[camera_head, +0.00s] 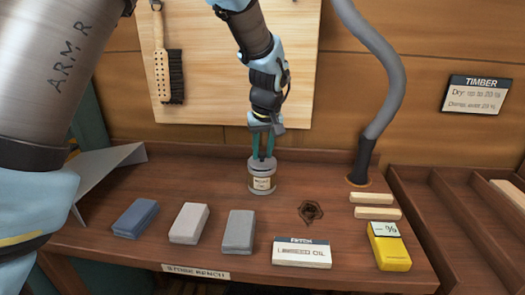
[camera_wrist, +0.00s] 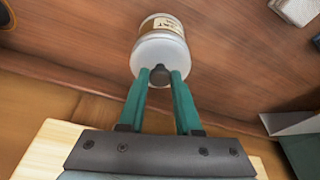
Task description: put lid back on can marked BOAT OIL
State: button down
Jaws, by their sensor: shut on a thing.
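A small round can (camera_head: 262,183) with a cream label stands upright on the bench in the head view. Its label is too small to read there and only partly shows on the can in the wrist view (camera_wrist: 162,24). A grey lid (camera_head: 262,163) sits on the can's top, and it also shows in the wrist view (camera_wrist: 150,52). My gripper (camera_head: 263,156) points down from above, and its green fingers (camera_wrist: 159,75) are shut on the lid's dark knob (camera_wrist: 158,72). I cannot tell whether the lid is fully seated.
Blue (camera_head: 134,217), pale (camera_head: 189,223) and grey (camera_head: 238,231) blocks lie along the bench (camera_head: 330,181). A card ending in "OIL" (camera_head: 302,253), a yellow meter (camera_head: 389,250), two wooden strips (camera_head: 375,199) and a grey hose (camera_head: 385,110) are to the right. Bench around the can is clear.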

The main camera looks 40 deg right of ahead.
dwell(0.3)
jog(key=shift+c, duration=0.2)
grip_release()
dwell(0.3)
jog(key=shift+r+p, duration=2.4)
jog(key=shift+r, duration=1.1)
grip_shut()
jog(key=shift+f, duration=0.3)
jog(key=shift+f+b, duration=1.85)
jog(key=shift+f, duration=0.75)
